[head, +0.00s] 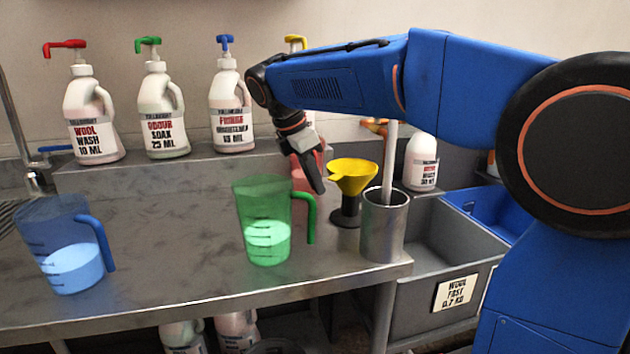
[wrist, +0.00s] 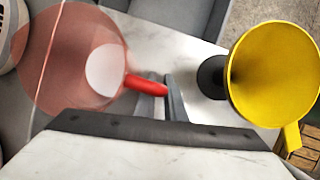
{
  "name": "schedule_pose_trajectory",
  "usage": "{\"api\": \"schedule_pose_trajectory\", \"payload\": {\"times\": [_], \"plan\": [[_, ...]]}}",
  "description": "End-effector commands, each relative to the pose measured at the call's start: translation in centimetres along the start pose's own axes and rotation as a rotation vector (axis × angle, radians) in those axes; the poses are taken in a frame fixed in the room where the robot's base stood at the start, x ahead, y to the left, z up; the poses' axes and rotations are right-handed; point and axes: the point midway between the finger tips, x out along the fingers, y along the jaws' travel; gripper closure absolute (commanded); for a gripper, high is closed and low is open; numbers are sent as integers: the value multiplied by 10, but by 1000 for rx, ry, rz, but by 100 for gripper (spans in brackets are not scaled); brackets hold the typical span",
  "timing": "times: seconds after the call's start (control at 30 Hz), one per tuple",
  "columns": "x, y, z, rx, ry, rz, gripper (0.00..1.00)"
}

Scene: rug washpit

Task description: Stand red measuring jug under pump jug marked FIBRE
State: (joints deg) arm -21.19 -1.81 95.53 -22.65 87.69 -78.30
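The red measuring jug (head: 303,176) stands on the steel bench behind the green jug, partly hidden by it and by my gripper. In the wrist view the see-through red jug (wrist: 62,62) is at left, its red handle (wrist: 147,86) pointing right. My gripper (head: 318,180) is low beside it; its grey fingers (wrist: 175,98) look close together at the handle's end. I cannot tell whether they hold it. The pump jug with the blue pump (head: 232,110) bears a word starting with F, perhaps FRINGE. The white pump jug at right (head: 421,160) has an unclear top word. I cannot pick out FIBRE surely.
A green jug (head: 262,215) and a blue jug (head: 70,250), both with liquid, stand on the bench. A yellow funnel (head: 352,176) and a steel cylinder (head: 384,228) are right of my gripper. Red-pump (head: 92,115) and green-pump (head: 162,115) jugs line the ledge. The front middle is clear.

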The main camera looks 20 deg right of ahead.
Motion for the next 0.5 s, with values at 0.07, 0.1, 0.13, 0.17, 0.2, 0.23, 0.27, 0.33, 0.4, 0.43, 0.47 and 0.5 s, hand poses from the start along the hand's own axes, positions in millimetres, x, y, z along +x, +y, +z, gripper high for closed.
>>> {"api": "schedule_pose_trajectory", "payload": {"times": [0.07, 0.1, 0.13, 0.17, 0.2, 0.23, 0.27, 0.33, 0.4, 0.43, 0.47, 0.5], "plan": [[0, 0, 0, 0, 0, 0, 74], [0, 0, 0, 0, 0, 0, 72], [0, 0, 0, 0, 0, 0, 72], [0, 0, 0, 0, 0, 0, 72], [0, 0, 0, 0, 0, 0, 72], [0, 0, 0, 0, 0, 0, 72], [0, 0, 0, 0, 0, 0, 72], [0, 0, 0, 0, 0, 0, 72], [-1, 0, 1, 0, 0, 0, 72], [-2, 0, 1, 0, 0, 0, 72], [-4, 0, 1, 0, 0, 0, 72], [-7, 0, 1, 0, 0, 0, 72]]}}
